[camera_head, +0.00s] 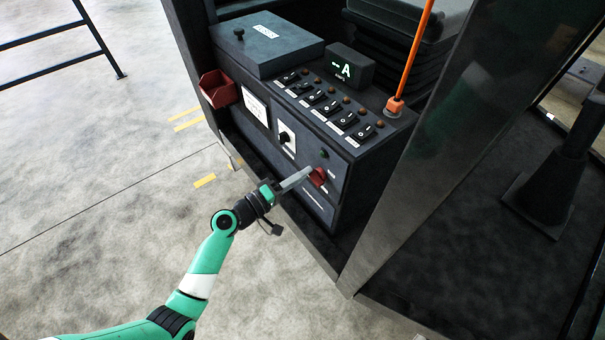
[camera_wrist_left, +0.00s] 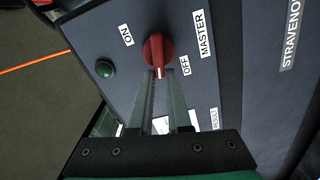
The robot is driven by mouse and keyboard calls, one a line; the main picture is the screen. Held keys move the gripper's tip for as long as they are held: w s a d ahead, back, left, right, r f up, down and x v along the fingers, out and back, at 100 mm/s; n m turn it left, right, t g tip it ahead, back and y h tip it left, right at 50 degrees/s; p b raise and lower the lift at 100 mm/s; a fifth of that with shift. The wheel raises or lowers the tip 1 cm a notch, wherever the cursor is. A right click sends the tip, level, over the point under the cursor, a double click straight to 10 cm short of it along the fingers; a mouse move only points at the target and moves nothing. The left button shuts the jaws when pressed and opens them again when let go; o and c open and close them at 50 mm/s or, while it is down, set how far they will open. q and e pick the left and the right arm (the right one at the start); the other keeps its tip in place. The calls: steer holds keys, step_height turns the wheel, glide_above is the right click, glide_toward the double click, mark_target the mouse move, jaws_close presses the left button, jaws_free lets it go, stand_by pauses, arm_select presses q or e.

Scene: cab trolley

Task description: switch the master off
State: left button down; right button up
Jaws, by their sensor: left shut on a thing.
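The red master knob (camera_head: 318,177) sits low on the front of the dark console. In the left wrist view the knob (camera_wrist_left: 156,48) stands on a panel marked ON, OFF and MASTER. Its white-marked end points down the picture towards my gripper, close to the OFF label (camera_wrist_left: 186,66). My left gripper (camera_head: 309,173) reaches the knob from the left, and its two long grey fingers (camera_wrist_left: 158,75) are shut on the knob's near end. The fingertips partly hide the knob's sides. My right gripper is in neither view.
A green button or lamp (camera_head: 324,154) sits just above the knob. A black rotary selector (camera_head: 286,137) and a red bin (camera_head: 218,89) are further left. Several rocker switches (camera_head: 330,107) line the console top. A dark post (camera_head: 430,150) rises at the right.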

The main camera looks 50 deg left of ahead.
arm_select(q)
steer(key=shift+f+n, duration=0.25)
steer(key=shift+n, duration=1.05)
steer(key=c, duration=0.9)
jaws_free()
steer(key=shift+f, duration=0.1)
steer(key=shift+o, duration=0.2)
steer(key=s, duration=1.1)
steer(key=shift+s+a+p, duration=0.35)
steer(key=shift+a+p, duration=0.1)
steer(key=shift+w, duration=0.1)
